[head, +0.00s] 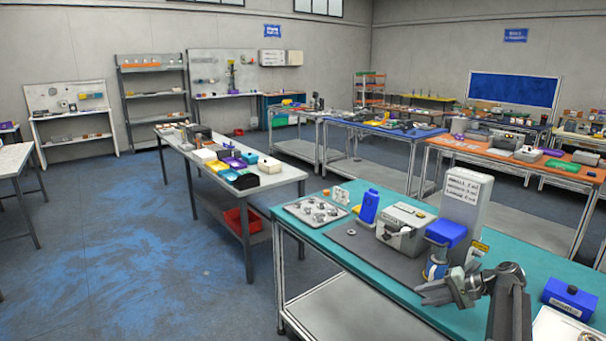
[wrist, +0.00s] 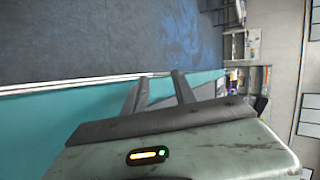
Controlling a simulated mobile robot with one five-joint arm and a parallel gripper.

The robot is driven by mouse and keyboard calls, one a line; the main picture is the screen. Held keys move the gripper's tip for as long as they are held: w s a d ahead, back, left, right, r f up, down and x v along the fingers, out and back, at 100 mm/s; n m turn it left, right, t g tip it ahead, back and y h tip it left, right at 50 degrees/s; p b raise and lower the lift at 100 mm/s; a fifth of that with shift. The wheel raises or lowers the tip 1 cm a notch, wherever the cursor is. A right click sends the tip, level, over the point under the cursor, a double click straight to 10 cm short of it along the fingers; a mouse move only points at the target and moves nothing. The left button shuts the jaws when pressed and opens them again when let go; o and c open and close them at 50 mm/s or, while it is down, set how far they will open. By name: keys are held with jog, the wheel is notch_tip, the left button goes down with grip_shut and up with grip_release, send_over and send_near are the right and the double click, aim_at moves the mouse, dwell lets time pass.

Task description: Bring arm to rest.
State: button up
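My gripper (head: 422,290) extends left over the front part of the teal table (head: 540,265) in the head view. I see nothing held. A blue-topped device (head: 446,232) with a round blue lower part stands just behind my gripper. A blue upright item (head: 368,206), a grey boxy machine (head: 405,230) and a tall pale box with printed lettering (head: 466,198) stand further back on a grey mat (head: 352,240).
A tray of metal parts (head: 315,211) lies at the table's far left corner. A blue box (head: 569,298) stands to the right of my arm, beside a pale tray (head: 558,328). Another table (head: 285,182) with coloured bins is behind left. Open floor (head: 120,230) lies left.

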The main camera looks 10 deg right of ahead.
jog(key=s+a+f+n+g+h, duration=0.2)
jog(key=s+a+f+h, duration=0.1)
jog(key=a, duration=0.6)
jog(key=s+a+f+n+g+h, duration=0.2)
jog(key=s+a+f+n+h, duration=0.1)
jog(key=a, duration=0.7)
jog(key=s+a+f+n+g+h, duration=0.2)
jog(key=s+a+f+h, duration=0.1)
jog(key=a, duration=0.6)
jog(key=s+f, duration=0.1)
jog(key=s, duration=0.1)
jog(key=shift+s+a+f+n, duration=0.15)
jog(key=shift+s+a+n, duration=0.25)
